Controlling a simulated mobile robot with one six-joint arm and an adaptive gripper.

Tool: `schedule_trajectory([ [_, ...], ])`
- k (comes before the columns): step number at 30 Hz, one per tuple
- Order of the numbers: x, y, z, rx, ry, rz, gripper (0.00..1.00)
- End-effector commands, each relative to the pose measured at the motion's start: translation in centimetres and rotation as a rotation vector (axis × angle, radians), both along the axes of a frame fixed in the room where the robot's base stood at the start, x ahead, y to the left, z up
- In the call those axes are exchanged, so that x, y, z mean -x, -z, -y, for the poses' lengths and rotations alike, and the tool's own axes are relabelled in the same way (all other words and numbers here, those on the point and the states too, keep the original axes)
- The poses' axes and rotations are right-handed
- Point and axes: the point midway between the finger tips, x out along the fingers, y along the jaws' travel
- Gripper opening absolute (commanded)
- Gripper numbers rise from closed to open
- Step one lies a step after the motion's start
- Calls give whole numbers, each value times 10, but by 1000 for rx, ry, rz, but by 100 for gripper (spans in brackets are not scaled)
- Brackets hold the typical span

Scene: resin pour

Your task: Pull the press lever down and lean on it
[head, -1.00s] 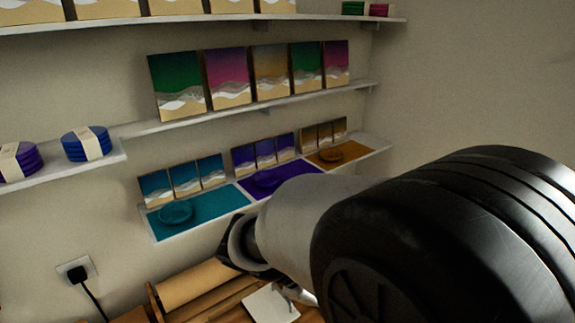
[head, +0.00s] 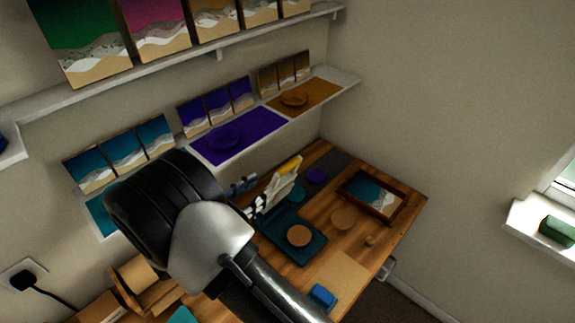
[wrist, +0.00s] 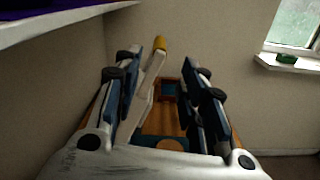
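The press lever (head: 280,187) is a pale arm with a yellow handle end (head: 290,166). It stands tilted up at the back of a teal press base (head: 311,248) on the wooden table, and a round tan disc (head: 298,235) lies on the base. In the wrist view, the lever (wrist: 145,93) rises close beside the left finger, its yellow end (wrist: 160,44) showing between the fingertips. My gripper (wrist: 163,62) is open, its two fingers well apart. In the head view my arm hides part of the gripper; whether a finger touches the lever is unclear.
A framed wave picture (head: 372,193) and a blue block (head: 322,296) are on the table (head: 395,235). A shelf with purple (head: 240,137) and orange mats is on the wall behind. A window sill (head: 530,220) is at right.

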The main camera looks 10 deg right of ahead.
Motion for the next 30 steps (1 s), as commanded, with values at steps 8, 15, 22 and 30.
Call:
schedule_trajectory([
  [8,-34,1,54,0,6,0,38],
  [15,-58,0,88,-1,4,0,38],
  [22,-68,0,102,-2,2,0,38],
  [30,-68,0,103,-2,1,0,38],
])
